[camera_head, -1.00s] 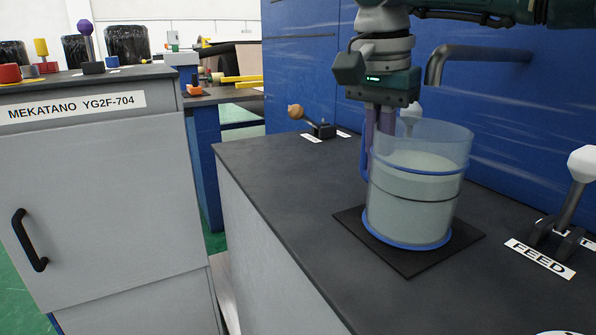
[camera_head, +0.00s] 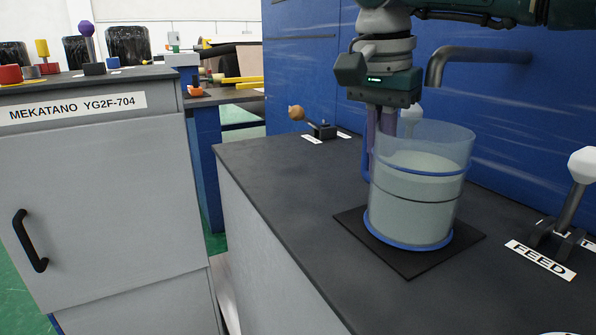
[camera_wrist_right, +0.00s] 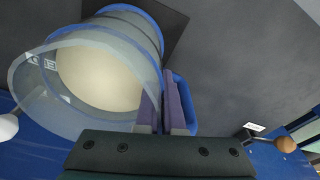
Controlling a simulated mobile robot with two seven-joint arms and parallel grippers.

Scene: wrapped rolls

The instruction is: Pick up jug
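The jug (camera_head: 415,205) is a clear cylinder with blue bands, holding pale liquid or material. It stands upright on a black square mat (camera_head: 408,268) on the dark counter. Its blue handle (camera_head: 366,166) is on the left side, partly hidden by my right gripper's purple fingers. My right gripper (camera_head: 381,150) points down at the handle side, the fingers close against the jug wall. In the right wrist view the jug (camera_wrist_right: 95,75) lies left of the fingers and the handle (camera_wrist_right: 190,100) curves just right of them. Whether the handle is clamped is unclear. My left gripper is not in view.
A white-knobbed lever (camera_head: 572,205) stands right of the jug, beside a FEED label (camera_head: 540,259). An orange-knobbed lever (camera_head: 313,120) is at the back left. A blue wall (camera_head: 320,70) with a grey pipe (camera_head: 480,54) stands behind. The counter's front left is clear.

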